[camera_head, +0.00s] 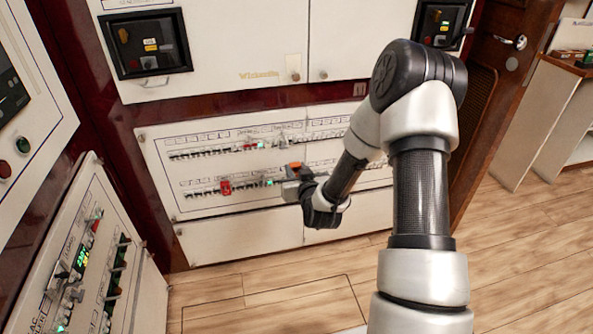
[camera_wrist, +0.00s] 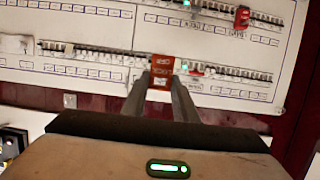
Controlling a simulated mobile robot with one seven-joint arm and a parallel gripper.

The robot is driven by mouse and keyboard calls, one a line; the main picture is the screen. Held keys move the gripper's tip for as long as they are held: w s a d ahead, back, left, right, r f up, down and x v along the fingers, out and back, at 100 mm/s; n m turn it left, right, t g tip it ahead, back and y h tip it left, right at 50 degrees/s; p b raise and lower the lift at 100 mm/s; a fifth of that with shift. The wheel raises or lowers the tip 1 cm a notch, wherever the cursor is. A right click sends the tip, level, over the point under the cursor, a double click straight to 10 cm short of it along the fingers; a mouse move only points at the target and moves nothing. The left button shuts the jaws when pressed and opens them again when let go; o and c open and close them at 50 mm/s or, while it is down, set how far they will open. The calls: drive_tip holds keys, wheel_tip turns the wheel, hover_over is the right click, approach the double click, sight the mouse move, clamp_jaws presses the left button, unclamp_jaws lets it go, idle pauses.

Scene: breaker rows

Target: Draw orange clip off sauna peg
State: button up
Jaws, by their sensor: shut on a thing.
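The orange clip (camera_wrist: 161,72) is between the fingertips of my gripper (camera_wrist: 161,86), which is shut on it. In the head view the orange clip (camera_head: 296,166) shows as a small patch at the tip of my gripper (camera_head: 290,180), in front of the white breaker panel (camera_head: 205,235). In the wrist view the clip overlaps a breaker row. I cannot tell whether it still touches a peg or is apart from the panel. The sauna label is too small to read.
A red clip (camera_head: 225,187) sits on the lower breaker row, left of my gripper; it also shows in the wrist view (camera_wrist: 242,17). Another switch panel (camera_head: 90,260) stands at the left. A wooden door (camera_head: 485,120) is at the right. Wooden floor (camera_head: 520,240) is clear.

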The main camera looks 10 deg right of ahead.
drive_tip(key=shift+r, duration=0.1)
idle(0.3)
drive_tip(key=s+b, duration=0.2)
drive_tip(key=s, duration=0.4)
idle(1.0)
drive_tip(key=shift+s, duration=0.15)
drive_tip(key=s+p, duration=0.1)
drive_tip(key=s, duration=0.6)
idle(0.3)
wheel_tip(320, 180, up, 30)
drive_tip(key=w+a+p, duration=0.2)
drive_tip(key=p, duration=2.5)
drive_tip(key=shift+w+a, duration=0.3)
